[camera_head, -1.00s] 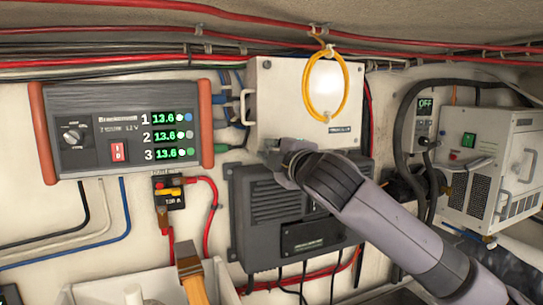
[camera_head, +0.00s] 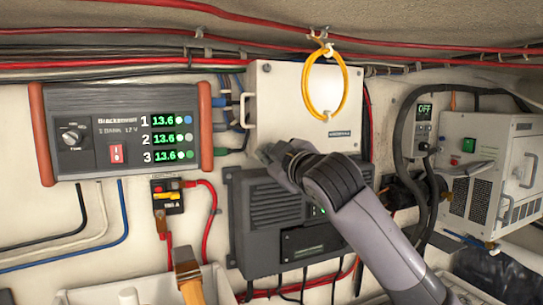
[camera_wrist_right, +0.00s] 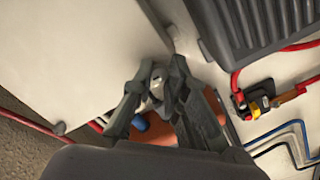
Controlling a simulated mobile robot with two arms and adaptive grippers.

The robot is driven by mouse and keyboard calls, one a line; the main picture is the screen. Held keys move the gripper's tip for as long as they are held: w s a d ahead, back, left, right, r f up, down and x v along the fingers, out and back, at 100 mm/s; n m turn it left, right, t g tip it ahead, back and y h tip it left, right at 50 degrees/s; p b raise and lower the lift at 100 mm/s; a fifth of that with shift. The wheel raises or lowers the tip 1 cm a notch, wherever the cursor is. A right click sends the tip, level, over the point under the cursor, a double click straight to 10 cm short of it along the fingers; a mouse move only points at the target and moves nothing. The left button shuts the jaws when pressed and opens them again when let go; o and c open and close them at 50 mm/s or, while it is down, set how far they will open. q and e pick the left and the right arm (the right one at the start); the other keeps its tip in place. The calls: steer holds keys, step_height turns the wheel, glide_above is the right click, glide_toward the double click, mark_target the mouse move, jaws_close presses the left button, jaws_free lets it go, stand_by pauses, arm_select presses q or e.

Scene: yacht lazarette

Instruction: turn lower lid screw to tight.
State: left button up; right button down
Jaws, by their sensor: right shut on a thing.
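My right gripper (camera_head: 268,155) is at the lid's lower left corner. In the right wrist view my gripper (camera_wrist_right: 156,84) is shut on a small pale piece, the lower lid screw (camera_wrist_right: 157,78), mostly covered by the fingers. My left gripper is out of view.
A dark grey finned unit (camera_head: 270,215) sits just below the box. A yellow cable loop (camera_head: 326,85) hangs in front of the lid. A display panel (camera_head: 100,95) is to the left, with a fuse holder (camera_head: 166,195) below it. A wooden-handled tool (camera_head: 188,270) stands at the bottom.

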steer(key=shift+f, duration=0.2)
steer(key=c, duration=1.6)
jaws_free()
steer(key=shift+r, duration=0.1)
steer(key=shift+o, duration=0.2)
steer(key=v, duration=1.2)
